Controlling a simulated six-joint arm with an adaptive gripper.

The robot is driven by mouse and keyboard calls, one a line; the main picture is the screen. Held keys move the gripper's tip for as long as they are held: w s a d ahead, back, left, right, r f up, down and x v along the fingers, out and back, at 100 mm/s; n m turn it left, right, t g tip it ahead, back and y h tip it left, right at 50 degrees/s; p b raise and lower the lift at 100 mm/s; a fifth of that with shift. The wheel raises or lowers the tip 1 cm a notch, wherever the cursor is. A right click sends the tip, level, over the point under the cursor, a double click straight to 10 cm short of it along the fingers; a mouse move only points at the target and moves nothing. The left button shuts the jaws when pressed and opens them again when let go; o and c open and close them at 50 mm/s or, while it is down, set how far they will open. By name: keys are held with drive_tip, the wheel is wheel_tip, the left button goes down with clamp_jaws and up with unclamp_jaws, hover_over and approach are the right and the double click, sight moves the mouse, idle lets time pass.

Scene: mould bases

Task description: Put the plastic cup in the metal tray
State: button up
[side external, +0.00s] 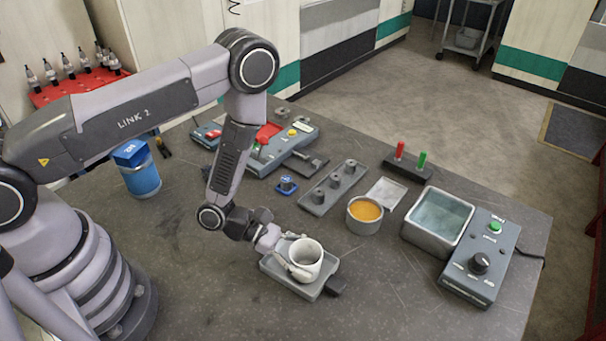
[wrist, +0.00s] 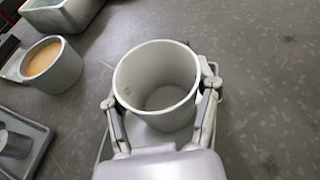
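The white plastic cup (side external: 306,257) stands upright over a shallow grey metal tray (side external: 271,266). In the wrist view the cup (wrist: 152,82) is empty, with its round mouth facing up. My gripper (side external: 293,257) has one finger on each side of the cup. In the wrist view its fingertips (wrist: 160,92) lie close along the cup's left and right walls. I cannot tell whether they press on it or stand slightly apart. The cup hides much of the tray, and I cannot tell whether its base touches the tray floor.
A round metal pot of orange material (side external: 365,213) and a water-filled metal tank (side external: 438,216) stand to the right, beside a control box (side external: 481,262). A grey block with several pegs (side external: 333,187) lies behind. The front table surface is clear.

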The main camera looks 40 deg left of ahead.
drive_tip(key=o, duration=0.4)
drive_tip(key=v, duration=1.1)
drive_tip(key=shift+s+a+r, duration=0.1)
drive_tip(key=shift+a+r, duration=0.15)
drive_tip(key=shift+a, duration=0.05)
drive_tip(key=s+r+m+g, duration=0.35)
drive_tip(key=r+m, duration=0.35)
drive_tip(key=r, duration=0.3)
drive_tip(key=s+r+m+g, duration=0.2)
drive_tip(key=r+m+g, duration=0.2)
drive_tip(key=r+m, duration=0.55)
drive_tip(key=s+a+r+m+t+y, duration=0.3)
drive_tip(key=a+r+t+y, duration=0.1)
drive_tip(key=a+r+y, duration=0.2)
drive_tip(key=s+a+r+m+t+y, duration=0.3)
drive_tip(key=s+a+r+t+y, duration=0.1)
drive_tip(key=a+r+y, duration=0.2)
drive_tip(key=shift+a+r, duration=0.6)
drive_tip(key=shift+r, duration=0.35)
drive_tip(key=shift+s+m, duration=0.1)
drive_tip(key=shift+m, duration=0.15)
